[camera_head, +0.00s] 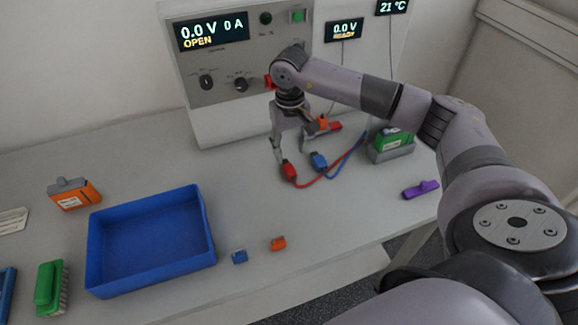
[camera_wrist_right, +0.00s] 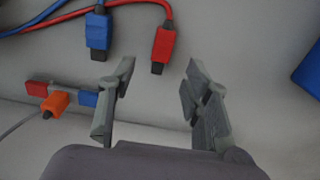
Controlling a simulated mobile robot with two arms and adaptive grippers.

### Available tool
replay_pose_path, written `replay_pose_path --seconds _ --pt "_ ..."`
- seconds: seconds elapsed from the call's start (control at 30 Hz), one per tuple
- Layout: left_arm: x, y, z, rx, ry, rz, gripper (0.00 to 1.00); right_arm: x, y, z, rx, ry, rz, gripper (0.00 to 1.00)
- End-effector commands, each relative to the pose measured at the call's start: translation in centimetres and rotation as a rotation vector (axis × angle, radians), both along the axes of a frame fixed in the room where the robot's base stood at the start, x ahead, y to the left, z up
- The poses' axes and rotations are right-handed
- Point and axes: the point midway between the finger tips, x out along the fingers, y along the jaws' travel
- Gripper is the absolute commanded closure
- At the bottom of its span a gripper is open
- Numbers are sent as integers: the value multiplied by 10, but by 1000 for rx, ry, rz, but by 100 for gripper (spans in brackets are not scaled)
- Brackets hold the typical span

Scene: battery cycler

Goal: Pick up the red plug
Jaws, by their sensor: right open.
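The red plug (camera_head: 289,171) lies on the grey table on the end of a red cable, in front of the cycler panel. It also shows in the right wrist view (camera_wrist_right: 164,46), ahead of the fingertips and roughly between their lines. My right gripper (camera_head: 294,155) points down over the table close to the plug, and it also shows in the right wrist view (camera_wrist_right: 160,78). Its fingers are spread apart with nothing between them. Whether a finger touches the plug is unclear in the head view. My left gripper does not show.
A blue plug (camera_head: 319,161) lies just right of the red one. A red and orange piece (camera_head: 323,126) sits behind the gripper. A green battery (camera_head: 394,140) stands in a grey holder. A blue tray (camera_head: 207,235) is front left. A purple piece (camera_head: 420,189) lies right.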

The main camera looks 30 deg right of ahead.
Motion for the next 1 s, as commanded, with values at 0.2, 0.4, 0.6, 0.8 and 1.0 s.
replay_pose_path --seconds 0.2,0.4,0.6,0.8,1.0 --pt "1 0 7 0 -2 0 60 0 0 -16 0 1 0 55" --pt "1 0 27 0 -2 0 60 -2 3 -39 -1 6 0 55" --pt "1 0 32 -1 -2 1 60 -1 3 -64 -1 1 1 55" --pt "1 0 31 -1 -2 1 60 0 2 -68 0 -1 1 55" --pt "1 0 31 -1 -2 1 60 0 2 -67 0 -1 1 65"
